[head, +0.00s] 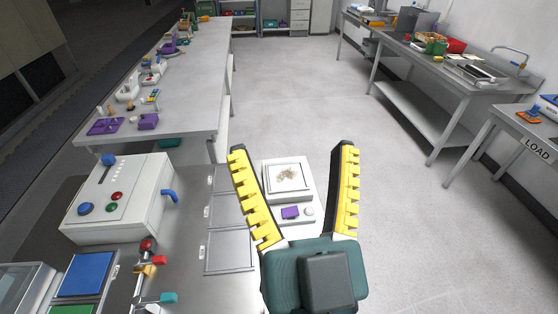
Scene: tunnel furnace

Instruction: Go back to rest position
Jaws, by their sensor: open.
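My gripper (293,152) shows in the head view at the lower middle, with two long yellow-ridged fingers on a dark teal body. The fingers are spread wide and nothing is held between them. Beyond and below the fingers is a white device (311,170) with a square top plate that bears a small brownish heap (287,174). A small purple block (290,212) and a round white knob (309,211) are on its front part. I cannot tell how far the fingers are above it.
A white control box (130,190) with coloured buttons and a blue handle stands at left on a metal bench (190,260). Coloured valves (148,268) stand in front. A long table (205,75) with several items lies beyond. Workbenches (440,75) line the right. The grey floor (400,210) is clear.

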